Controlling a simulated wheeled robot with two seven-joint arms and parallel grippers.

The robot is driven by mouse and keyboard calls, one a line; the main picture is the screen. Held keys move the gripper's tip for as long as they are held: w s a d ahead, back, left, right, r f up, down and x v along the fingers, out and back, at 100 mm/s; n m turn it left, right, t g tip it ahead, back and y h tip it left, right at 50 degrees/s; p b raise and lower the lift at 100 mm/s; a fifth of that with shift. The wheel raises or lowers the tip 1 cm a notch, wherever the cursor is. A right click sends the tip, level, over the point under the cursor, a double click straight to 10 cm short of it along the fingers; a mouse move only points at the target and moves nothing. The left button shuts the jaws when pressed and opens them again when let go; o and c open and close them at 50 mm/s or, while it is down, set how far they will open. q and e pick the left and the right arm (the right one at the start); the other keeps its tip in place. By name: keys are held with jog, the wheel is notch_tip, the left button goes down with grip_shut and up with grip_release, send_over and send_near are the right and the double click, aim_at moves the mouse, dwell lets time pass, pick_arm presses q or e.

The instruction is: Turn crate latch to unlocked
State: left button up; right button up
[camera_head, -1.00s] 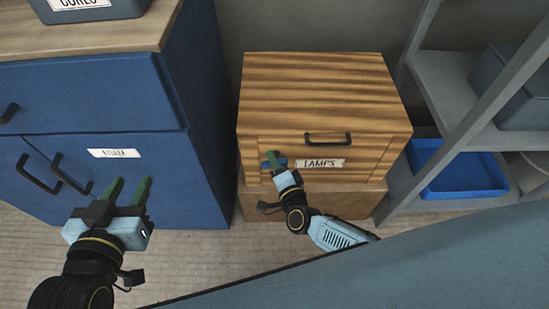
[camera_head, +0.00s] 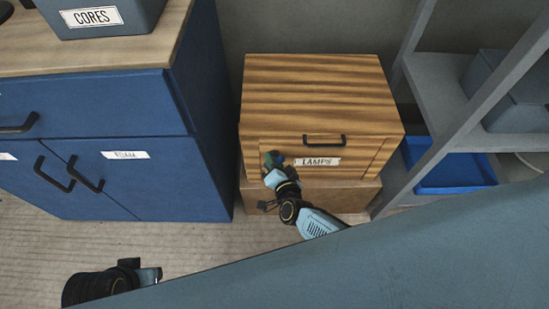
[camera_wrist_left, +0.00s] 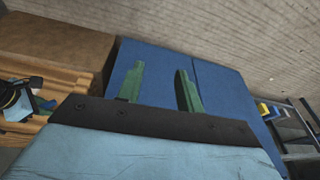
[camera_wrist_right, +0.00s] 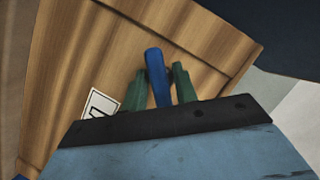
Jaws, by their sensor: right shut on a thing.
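The wooden crate (camera_head: 320,95) stands on a lower wooden box, with a black handle (camera_head: 324,140) and a "LAMPS" label (camera_head: 317,162) on its front panel. The blue latch (camera_wrist_right: 156,75) is on the crate front, left of the label in the head view. My right gripper (camera_head: 271,160) is at the latch; in the right wrist view its green fingers (camera_wrist_right: 157,88) lie on both sides of the blue latch, shut on it. My left gripper (camera_wrist_left: 160,88) has its green fingers spread apart and empty; in the head view only its wrist end shows at the bottom left.
A blue cabinet (camera_head: 115,180) with black handles stands left of the crate, with a grey "CORES" bin (camera_head: 100,18) on top. A grey shelf (camera_head: 450,80) with a blue tray (camera_head: 455,172) stands at the right. Floor (camera_head: 200,240) is open in front.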

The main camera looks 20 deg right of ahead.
jog(key=n+g+h+p, duration=0.1)
jog(key=n+p, duration=0.2)
jog(key=shift+a+n+h, duration=0.15)
jog(key=shift+n+h, duration=0.25)
jog(key=shift+n+g+h, duration=0.3)
jog(key=shift+n+h, duration=0.1)
jog(key=shift+n, duration=0.1)
pick_arm(q)
jog(key=s+a+f, duration=0.1)
jog(key=a+f, duration=0.3)
jog(key=f, duration=0.5)
jog(key=shift+s+a+f+g+y+p, duration=0.25)
jog(key=shift+s+a+g+y+p, duration=0.05)
jog(key=shift+g, duration=0.1)
pick_arm(e)
jog(key=shift+n+g+h, duration=0.3)
jog(key=shift+n+h, duration=0.3)
jog(key=shift+n, duration=0.4)
jog(key=o, duration=0.7)
pick_arm(q)
jog(key=shift+r, duration=0.1)
